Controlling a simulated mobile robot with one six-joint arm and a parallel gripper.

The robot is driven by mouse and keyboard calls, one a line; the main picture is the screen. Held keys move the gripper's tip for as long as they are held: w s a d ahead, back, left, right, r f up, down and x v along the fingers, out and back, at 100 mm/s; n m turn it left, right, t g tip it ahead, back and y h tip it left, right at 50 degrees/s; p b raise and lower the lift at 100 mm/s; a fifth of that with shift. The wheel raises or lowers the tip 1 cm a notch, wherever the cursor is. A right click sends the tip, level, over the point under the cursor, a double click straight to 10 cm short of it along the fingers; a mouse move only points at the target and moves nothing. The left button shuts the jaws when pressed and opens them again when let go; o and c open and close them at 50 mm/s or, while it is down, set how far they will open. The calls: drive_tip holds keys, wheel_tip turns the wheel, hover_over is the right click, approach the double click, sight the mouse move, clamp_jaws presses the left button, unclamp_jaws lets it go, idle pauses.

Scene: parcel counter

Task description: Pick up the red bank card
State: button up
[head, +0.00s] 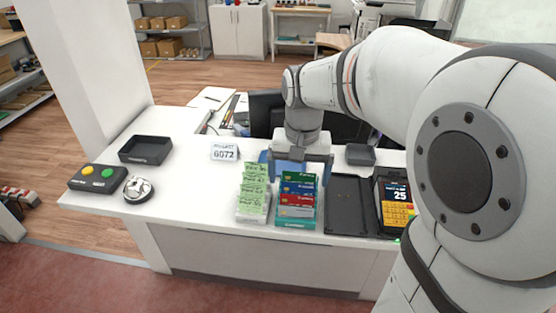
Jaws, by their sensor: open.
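The red bank card (298,199) stands in a teal card holder (296,223) on the white counter. It is in a stepped row, with a dark green card (299,177) and a blue card (298,188) behind it and a pale blue card (297,211) in front. My gripper (301,171) is open, pointing down, just above or behind the back of the row. I cannot tell whether its fingers touch any card. Its fingertips are partly hidden behind the cards.
A holder of green slips (255,190) stands close on the left. A dark tray (349,205) and a payment terminal (395,205) are on the right. A number sign (224,152), a black tray (146,150), a button box (97,177) and a bell (139,188) lie farther left. The counter's left-middle is clear.

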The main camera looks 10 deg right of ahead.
sight(297, 197)
drive_tip(key=shift+o, duration=0.6)
drive_tip(key=shift+w+f, duration=0.75)
drive_tip(key=shift+f, duration=0.05)
wheel_tip(297, 197, down, 7)
drive_tip(key=shift+s+d+f, duration=0.15)
drive_tip(key=shift+c, duration=0.4)
drive_tip(key=c, duration=0.9)
